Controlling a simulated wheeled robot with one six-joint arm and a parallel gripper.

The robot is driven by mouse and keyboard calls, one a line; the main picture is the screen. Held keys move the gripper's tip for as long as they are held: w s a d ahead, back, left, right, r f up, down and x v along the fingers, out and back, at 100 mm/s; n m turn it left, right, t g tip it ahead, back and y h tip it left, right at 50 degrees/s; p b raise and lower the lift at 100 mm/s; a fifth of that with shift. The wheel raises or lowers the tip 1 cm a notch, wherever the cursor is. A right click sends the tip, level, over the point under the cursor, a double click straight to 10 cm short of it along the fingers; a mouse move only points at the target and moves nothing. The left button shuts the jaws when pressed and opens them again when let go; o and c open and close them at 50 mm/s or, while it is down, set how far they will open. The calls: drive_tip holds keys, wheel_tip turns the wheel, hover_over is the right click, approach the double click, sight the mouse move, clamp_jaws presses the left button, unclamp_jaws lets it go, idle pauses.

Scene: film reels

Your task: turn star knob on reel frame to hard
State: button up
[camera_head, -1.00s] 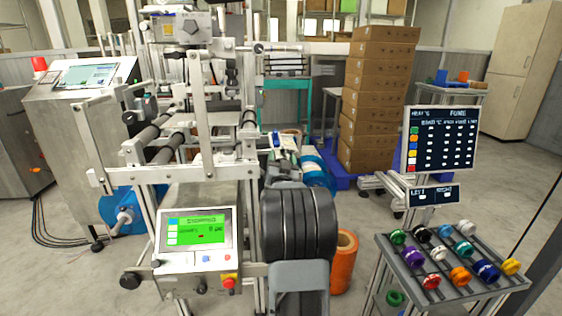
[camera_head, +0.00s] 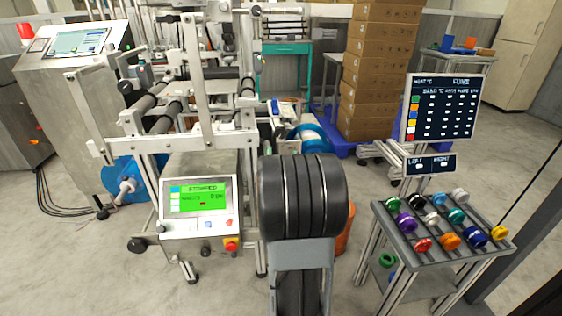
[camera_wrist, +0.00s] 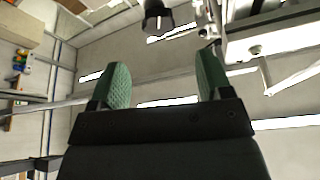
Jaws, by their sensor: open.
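The steel reel frame (camera_head: 200,141) stands left of centre in the head view, with rollers and a control panel with a green screen (camera_head: 197,198). A dark knob (camera_head: 137,245) sticks out at the panel's lower left; I cannot tell whether it is the star knob or how it is set. My gripper (camera_wrist: 163,72) shows in the wrist view, its two green-padded fingers wide apart with nothing between them. A dark round part (camera_wrist: 157,18) shows beyond the fingertips, apart from them. The gripper is not seen in the head view, where my dark arm covers part of the frame's right side.
A rack of coloured spools (camera_head: 445,228) stands at the right, below a dark chart board (camera_head: 443,107). Stacked cartons (camera_head: 380,70) stand behind. A red button (camera_head: 231,244) is on the panel's lower right. Grey floor (camera_head: 90,270) is clear at the front left.

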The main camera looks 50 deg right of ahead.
drive_tip(key=shift+v, duration=1.2)
